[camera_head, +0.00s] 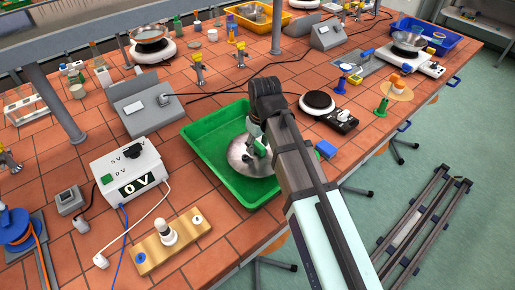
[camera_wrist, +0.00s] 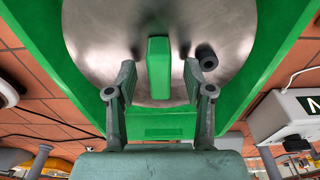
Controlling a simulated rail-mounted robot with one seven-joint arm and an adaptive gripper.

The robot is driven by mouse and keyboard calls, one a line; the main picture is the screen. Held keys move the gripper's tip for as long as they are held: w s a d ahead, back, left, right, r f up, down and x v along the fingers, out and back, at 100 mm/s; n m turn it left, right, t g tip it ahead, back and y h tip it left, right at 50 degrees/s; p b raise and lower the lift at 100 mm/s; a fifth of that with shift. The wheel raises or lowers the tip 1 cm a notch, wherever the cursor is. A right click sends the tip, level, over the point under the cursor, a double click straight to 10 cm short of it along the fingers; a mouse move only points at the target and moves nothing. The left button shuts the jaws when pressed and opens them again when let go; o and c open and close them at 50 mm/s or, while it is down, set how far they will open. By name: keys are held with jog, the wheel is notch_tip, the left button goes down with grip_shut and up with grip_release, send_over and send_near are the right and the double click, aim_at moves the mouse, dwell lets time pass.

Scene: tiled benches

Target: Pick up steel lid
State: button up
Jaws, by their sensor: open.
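The steel lid (camera_head: 258,168) is a round, shiny disc lying in the green tray (camera_head: 205,152), partly hidden by my arm in the head view. In the wrist view the lid (camera_wrist: 100,40) fills most of the tray (camera_wrist: 275,62). My gripper (camera_wrist: 160,80) is open, with one finger on each side of the bar in the picture and gaps on both sides. I cannot tell how far down the fingers reach. My gripper (camera_head: 255,140) is over the lid in the head view.
A voltage box (camera_head: 130,178) and a wooden lamp board (camera_head: 168,240) stand left of the tray. The tray's walls surround the lid.

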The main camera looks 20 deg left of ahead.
jog(key=shift+f, duration=0.3)
grip_shut()
jog(key=shift+r, duration=0.1)
